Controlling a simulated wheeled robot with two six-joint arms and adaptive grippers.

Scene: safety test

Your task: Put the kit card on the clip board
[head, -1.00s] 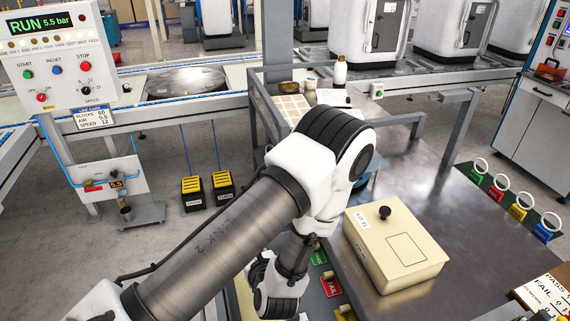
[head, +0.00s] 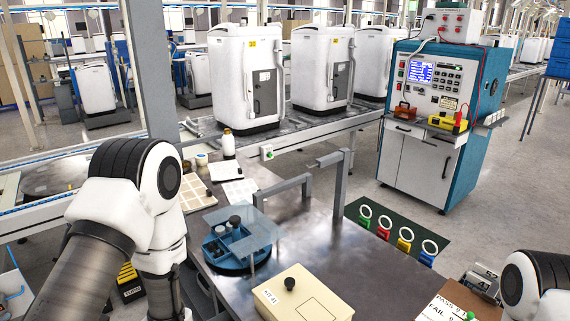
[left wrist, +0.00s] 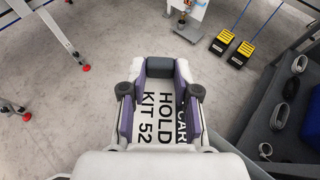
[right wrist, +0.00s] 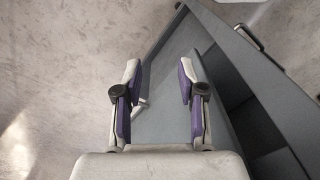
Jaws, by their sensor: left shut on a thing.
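My left gripper (left wrist: 160,85) is shut on a white kit card (left wrist: 150,105) with black lettering reading "HOLD KIT 52". The card lies between its purple finger pads, with the grey floor below. A brown board with a white PASS/FAIL sheet (head: 436,310), which looks like the clip board, is at the lower right of the head view, partly cut off by the frame. My right gripper (right wrist: 158,85) is open and empty, above a grey surface's edge and the floor. Neither gripper's fingers show in the head view.
On the metal table (head: 290,235) stand a cream kit box (head: 303,299) with a black knob and a blue round tray (head: 225,262) with a clear panel. A white sheet (head: 240,191) and bottle (head: 228,146) are behind. Coloured ringed tags (head: 405,240) line the right edge.

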